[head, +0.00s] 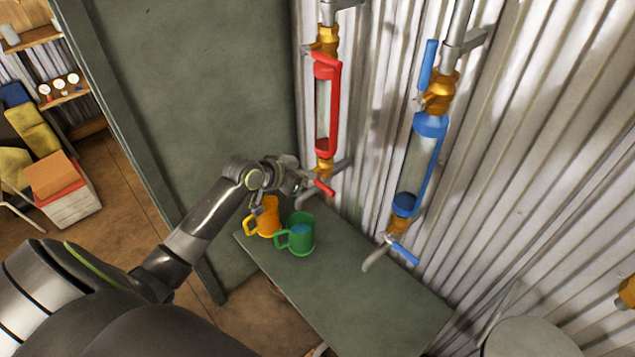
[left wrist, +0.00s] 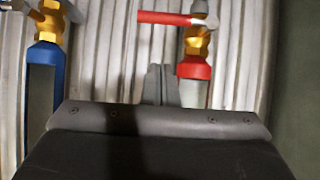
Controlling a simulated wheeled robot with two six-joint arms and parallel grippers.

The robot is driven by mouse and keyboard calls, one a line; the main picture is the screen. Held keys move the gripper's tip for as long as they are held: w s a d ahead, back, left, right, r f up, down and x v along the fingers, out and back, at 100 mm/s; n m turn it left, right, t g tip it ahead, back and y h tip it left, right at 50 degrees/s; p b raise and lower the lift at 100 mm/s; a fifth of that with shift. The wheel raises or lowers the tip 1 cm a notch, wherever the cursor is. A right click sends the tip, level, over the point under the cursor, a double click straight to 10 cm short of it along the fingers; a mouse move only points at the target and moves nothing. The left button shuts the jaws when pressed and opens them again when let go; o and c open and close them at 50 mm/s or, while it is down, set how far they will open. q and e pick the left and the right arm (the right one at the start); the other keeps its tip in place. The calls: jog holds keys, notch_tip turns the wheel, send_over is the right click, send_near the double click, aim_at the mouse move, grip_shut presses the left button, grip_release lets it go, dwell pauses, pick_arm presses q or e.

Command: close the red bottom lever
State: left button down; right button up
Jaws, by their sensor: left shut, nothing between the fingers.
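The red bottom lever (head: 324,187) sticks out sideways from the lower brass valve (head: 324,168) under the red-framed tube (head: 335,105). In the left wrist view the lever (left wrist: 163,18) lies level, pointing left from its brass valve (left wrist: 198,42). My left gripper (head: 304,186) is just left of the lever in the head view. In the left wrist view its fingertips (left wrist: 160,72) are together, empty, and a little below the lever in the picture. I cannot tell whether the gripper touches the lever. My right gripper is not in view.
A blue-framed tube (head: 426,160) with a blue bottom lever (head: 404,253) hangs to the right on the corrugated wall (head: 530,170). A yellow mug (head: 268,217) and a green mug (head: 303,245) stand on the table (head: 350,295) below. The table's right part is clear.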

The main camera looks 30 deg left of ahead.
aim_at(324, 188)
pick_arm(q)
jog(key=w+d+f, duration=0.1)
jog(key=w+f, duration=0.2)
jog(key=f, duration=0.3)
jog(key=shift+w+d+p, duration=0.15)
jog(key=shift+w+p, duration=0.05)
jog(key=shift+p, duration=0.1)
jog(key=shift+s+d+f+b, duration=0.1)
jog(key=shift+f+b, duration=0.45)
jog(key=shift+b, duration=0.1)
jog(key=shift+r, duration=0.1)
jog(key=shift+s, duration=0.1)
